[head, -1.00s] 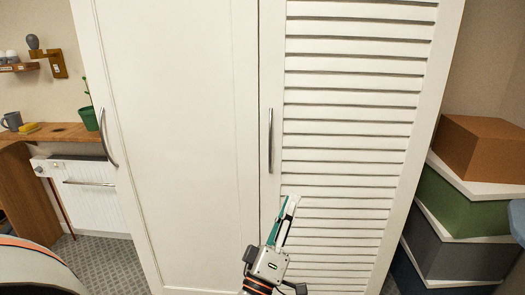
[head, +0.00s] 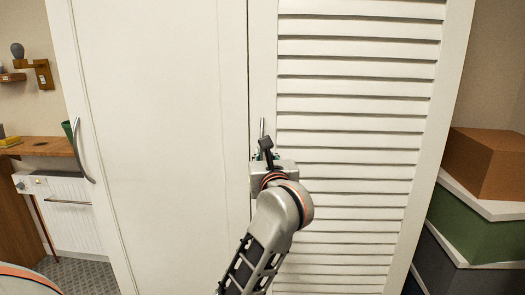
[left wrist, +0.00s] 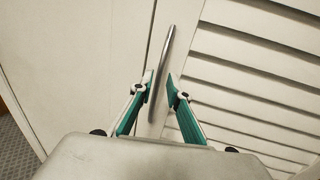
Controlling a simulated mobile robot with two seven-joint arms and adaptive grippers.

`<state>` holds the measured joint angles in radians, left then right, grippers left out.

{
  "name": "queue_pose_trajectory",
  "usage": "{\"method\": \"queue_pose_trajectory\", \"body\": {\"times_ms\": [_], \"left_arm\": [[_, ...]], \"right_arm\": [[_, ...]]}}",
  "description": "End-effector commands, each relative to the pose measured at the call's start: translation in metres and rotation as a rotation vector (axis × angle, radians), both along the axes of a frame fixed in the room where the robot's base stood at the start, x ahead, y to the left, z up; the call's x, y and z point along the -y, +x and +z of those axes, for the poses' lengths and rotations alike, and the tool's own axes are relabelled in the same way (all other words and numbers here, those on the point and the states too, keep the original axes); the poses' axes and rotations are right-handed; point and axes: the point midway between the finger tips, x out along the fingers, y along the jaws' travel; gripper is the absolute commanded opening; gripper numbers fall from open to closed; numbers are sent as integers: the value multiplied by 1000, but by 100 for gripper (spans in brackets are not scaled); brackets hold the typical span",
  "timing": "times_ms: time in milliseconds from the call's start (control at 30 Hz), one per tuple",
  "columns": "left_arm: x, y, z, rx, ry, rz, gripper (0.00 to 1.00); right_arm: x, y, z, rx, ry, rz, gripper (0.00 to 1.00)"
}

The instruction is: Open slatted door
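The slatted door (head: 352,122) is white with horizontal louvres and appears closed in the head view. Its slim vertical metal handle (head: 262,126) is on its left edge, its lower part hidden behind my left gripper (head: 264,157). In the left wrist view the handle (left wrist: 162,68) runs between the two teal fingers of my left gripper (left wrist: 161,82). The fingers stand on either side of it with a gap on the right, so the gripper is open around the handle. My right gripper is not in view.
A plain white door (head: 155,130) with a curved handle (head: 80,152) adjoins on the left. Stacked boxes, the top one brown (head: 488,160), stand close to the right of the wardrobe. A wooden counter (head: 40,146) is at the far left.

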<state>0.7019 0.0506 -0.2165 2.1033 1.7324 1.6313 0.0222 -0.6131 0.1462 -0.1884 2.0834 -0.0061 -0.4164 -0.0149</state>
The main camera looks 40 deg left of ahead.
Motion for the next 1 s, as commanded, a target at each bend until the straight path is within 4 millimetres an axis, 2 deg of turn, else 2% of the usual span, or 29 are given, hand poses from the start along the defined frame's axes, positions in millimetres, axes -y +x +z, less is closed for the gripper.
{"method": "queue_pose_trajectory", "body": {"times_ms": [100,300,667,733,1000], "left_arm": [[-14,14,-2,-2,2,2,17],[-28,30,-1,-1,3,2,17],[-32,34,0,-1,2,1,17],[-32,34,0,-1,2,1,1],[-32,34,-1,-1,2,3,0]], "right_arm": [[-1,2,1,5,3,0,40],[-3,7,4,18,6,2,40],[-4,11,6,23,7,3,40],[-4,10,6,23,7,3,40],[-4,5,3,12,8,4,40]]}}
